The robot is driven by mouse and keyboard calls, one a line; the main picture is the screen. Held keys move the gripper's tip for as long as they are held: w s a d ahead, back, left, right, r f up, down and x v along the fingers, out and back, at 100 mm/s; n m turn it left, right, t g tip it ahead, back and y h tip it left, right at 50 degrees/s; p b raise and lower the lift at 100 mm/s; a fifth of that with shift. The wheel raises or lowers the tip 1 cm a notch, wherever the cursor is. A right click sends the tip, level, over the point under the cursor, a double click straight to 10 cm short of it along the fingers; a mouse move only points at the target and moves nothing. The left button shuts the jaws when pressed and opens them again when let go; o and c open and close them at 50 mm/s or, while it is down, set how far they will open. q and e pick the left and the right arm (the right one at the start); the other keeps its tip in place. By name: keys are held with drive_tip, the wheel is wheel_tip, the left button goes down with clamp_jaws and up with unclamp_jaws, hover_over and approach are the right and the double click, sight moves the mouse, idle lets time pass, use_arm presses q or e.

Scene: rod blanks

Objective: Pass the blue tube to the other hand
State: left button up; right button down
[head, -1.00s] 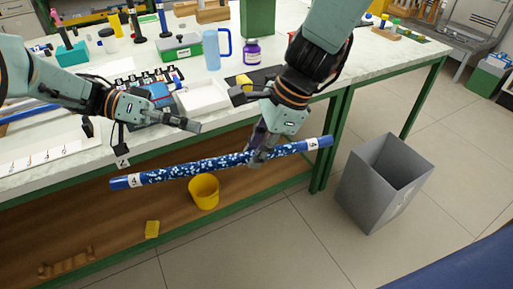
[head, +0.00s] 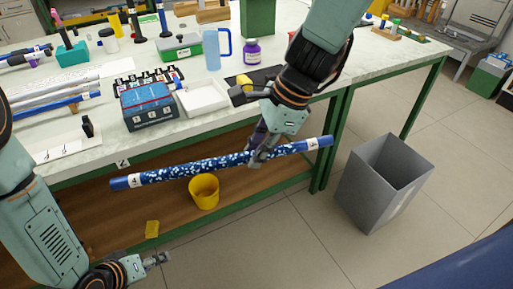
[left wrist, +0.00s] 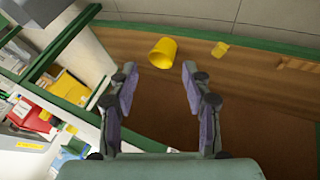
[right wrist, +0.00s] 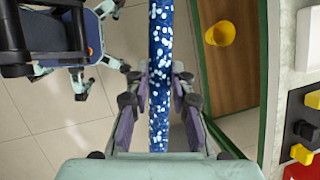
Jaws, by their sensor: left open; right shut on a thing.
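The blue tube (head: 195,167) is long, speckled white in its middle, with plain blue ends and white number labels. It is held in the air in front of the bench, nearly level, its right end a little higher. My right gripper (head: 259,154) is shut on it right of its middle. In the right wrist view the tube (right wrist: 160,50) runs between the fingers (right wrist: 158,95). My left gripper (head: 160,258) is low in front of the bench, below the tube's left end and apart from it. In the left wrist view its fingers (left wrist: 160,85) are apart with nothing between them.
The bench (head: 110,160) carries a blue box (head: 149,106), a white tray (head: 203,97), a purple-labelled bottle (head: 252,52) and a light-blue jug (head: 213,50). A yellow bucket (head: 204,192) and a yellow block (head: 152,228) are on the lower shelf. A grey bin (head: 372,190) stands right.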

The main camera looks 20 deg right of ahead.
use_arm(q)
drive_tip(key=s+a+g+y, duration=0.2)
drive_tip(key=s+a, duration=0.1)
drive_tip(key=s, duration=0.7)
drive_tip(key=s+a+m+g+y, duration=0.1)
drive_tip(key=s+a+g+y, duration=0.1)
drive_tip(key=s, duration=0.9)
drive_tip(key=shift+a+r+g, duration=0.25)
drive_tip(key=shift+a+g, duration=0.55)
drive_tip(key=shift+a, duration=0.4)
